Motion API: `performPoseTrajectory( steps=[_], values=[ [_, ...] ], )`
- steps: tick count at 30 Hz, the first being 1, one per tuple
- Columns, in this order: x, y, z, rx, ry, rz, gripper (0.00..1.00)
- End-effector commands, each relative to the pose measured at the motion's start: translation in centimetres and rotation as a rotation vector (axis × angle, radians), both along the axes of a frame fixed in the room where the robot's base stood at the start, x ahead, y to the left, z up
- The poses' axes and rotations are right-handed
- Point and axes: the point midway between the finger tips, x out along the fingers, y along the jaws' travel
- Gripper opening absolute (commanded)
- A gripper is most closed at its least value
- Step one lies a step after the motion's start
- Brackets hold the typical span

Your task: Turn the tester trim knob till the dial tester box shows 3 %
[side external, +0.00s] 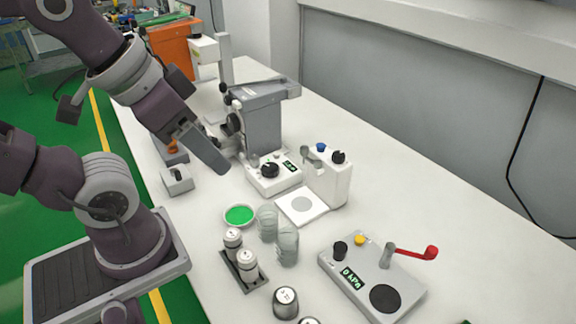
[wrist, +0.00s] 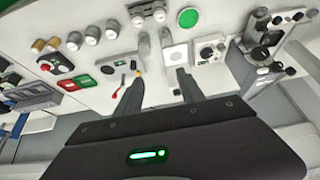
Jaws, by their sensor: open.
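The dial tester box (side external: 262,184) is a small white box near the middle of the bench, with a black trim knob (side external: 270,170) on top and a small dark display (side external: 290,166) with green characters too small to read. In the wrist view the box (wrist: 199,61) is at upper right, with its knob (wrist: 206,52) uncovered. My gripper (side external: 213,150) is open and empty, raised to the left of the box and apart from it. In the wrist view my gripper's two fingers (wrist: 160,84) are spread, with the knob beyond and right of them.
A grey machine (side external: 262,120) stands close behind the box. A white unit with blue and black knobs (side external: 328,176) is at its right. A green dish (side external: 239,215), clear cups (side external: 287,245) and a grey panel reading 0 kPa (side external: 330,266) are nearer. The right bench is clear.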

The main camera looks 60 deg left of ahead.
Motion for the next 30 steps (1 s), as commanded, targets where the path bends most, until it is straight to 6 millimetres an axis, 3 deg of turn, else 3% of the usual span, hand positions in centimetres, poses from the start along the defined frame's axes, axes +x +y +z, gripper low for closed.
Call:
performPoseTrajectory(
  steps=[13,17,20,24,27,30],
  values=[
    [0.3,0.0,0.1,-0.011,0.008,0.008,0.46],
    [4.0,0.9,0.3,-0.139,0.113,0.125,0.46],
    [9.4,3.8,-1.0,-0.274,0.232,0.325,0.46],
    [15.9,10.8,-6.0,-0.354,0.358,0.652,0.46],
    [18.2,16.1,-10.3,-0.335,0.409,0.847,0.46],
    [18.8,20.1,-13.4,-0.294,0.433,0.973,0.46]
  ],
)
